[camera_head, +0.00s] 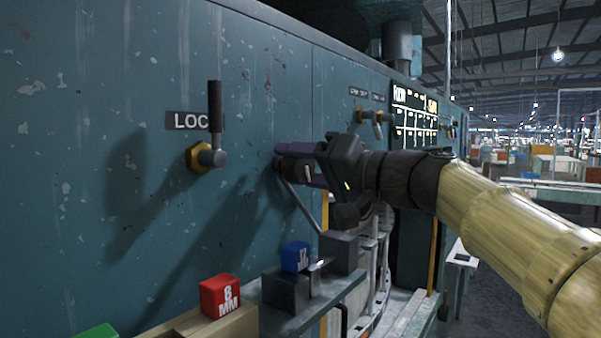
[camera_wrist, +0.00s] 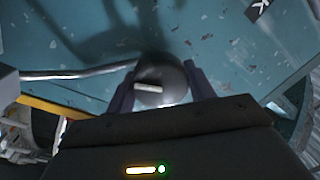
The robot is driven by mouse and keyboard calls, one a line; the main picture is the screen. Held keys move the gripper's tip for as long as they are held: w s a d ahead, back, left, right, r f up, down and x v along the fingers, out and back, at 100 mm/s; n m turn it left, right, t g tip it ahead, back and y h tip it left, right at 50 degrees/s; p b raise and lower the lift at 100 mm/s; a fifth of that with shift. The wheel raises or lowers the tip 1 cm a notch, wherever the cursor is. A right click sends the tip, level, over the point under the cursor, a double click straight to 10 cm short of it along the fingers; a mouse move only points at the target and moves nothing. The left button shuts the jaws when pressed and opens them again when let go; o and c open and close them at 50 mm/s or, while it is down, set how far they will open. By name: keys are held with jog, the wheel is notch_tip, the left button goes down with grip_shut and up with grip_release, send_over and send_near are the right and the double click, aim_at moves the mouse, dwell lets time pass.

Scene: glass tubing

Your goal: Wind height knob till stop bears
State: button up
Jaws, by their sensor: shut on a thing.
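A dark round knob (camera_wrist: 160,78) with a pale bar across its face shows between my fingers in the wrist view. My gripper (camera_wrist: 161,88) is shut on it, with one purple finger on each side. In the head view my gripper (camera_head: 290,163) reaches the teal panel from the right, and the fingers hide most of the knob. A thin grey metal rod (camera_head: 302,208) slants down right from beside the knob; it also shows in the wrist view (camera_wrist: 75,73). I cannot tell which part is the stop.
A lock lever (camera_head: 215,125) with a black grip and brass nut juts from the panel at left. Below are a red block (camera_head: 220,296), a blue block (camera_head: 296,256) and dark blocks on a ledge. Brass valves (camera_head: 370,116) and a display (camera_head: 413,116) are farther along.

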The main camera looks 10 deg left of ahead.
dwell(0.3)
jog(key=o, duration=1)
jog(key=shift+d, duration=0.2)
jog(key=shift+c, duration=0.2)
jog(key=shift+a, duration=0.1)
jog(key=shift+d+f+b, duration=0.15)
jog(key=shift+d+b, duration=0.25)
jog(key=shift+d, duration=0.2)
jog(key=b+v, duration=0.6)
jog(key=v, duration=1)
jog(key=shift+s, duration=0.3)
